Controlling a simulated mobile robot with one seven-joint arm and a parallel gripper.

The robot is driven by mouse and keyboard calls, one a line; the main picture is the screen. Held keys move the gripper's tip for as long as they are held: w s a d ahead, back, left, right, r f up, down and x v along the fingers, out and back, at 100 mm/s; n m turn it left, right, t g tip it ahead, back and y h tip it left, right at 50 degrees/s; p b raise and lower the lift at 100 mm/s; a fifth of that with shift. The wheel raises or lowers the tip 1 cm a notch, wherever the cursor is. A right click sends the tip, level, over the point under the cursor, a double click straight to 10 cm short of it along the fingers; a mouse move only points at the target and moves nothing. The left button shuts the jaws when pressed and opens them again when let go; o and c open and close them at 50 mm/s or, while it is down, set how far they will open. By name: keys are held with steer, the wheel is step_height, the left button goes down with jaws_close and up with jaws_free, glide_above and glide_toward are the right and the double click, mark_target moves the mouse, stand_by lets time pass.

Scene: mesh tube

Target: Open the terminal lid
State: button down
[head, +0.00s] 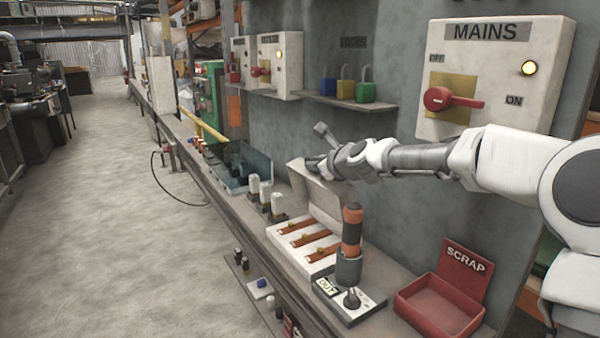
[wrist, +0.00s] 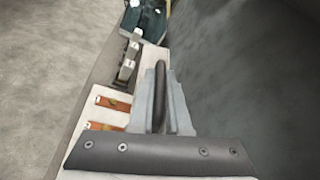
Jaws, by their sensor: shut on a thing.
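The terminal box (head: 290,262) is a pale tray on the bench with several copper bars in it. Its pale lid (head: 318,192) stands raised and tilted at the box's far edge, so the bars are exposed. My gripper (head: 312,166) is at the upper edge of the lid. In the wrist view my gripper (wrist: 160,110) is shut on the lid's dark handle (wrist: 161,78), with the grey fingers on either side of it. Copper bars (wrist: 110,103) show to the left of the fingers there. The lid's hinge cannot be made out.
A tester with an orange and black handle (head: 352,230) stands in front of the box. A red SCRAP bin (head: 440,305) is to the right. White-topped fuses (head: 265,195) and a teal bin (head: 240,170) lie beyond. The MAINS panel (head: 490,75) hangs on the wall.

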steer(key=shift+w+d+r, duration=0.1)
steer(key=shift+w+d, duration=0.1)
steer(key=shift+d, duration=0.1)
stand_by(0.4)
steer(key=c, duration=1.2)
jaws_free()
steer(key=shift+w, duration=0.1)
steer(key=shift+o, duration=0.2)
steer(key=shift+d, duration=0.1)
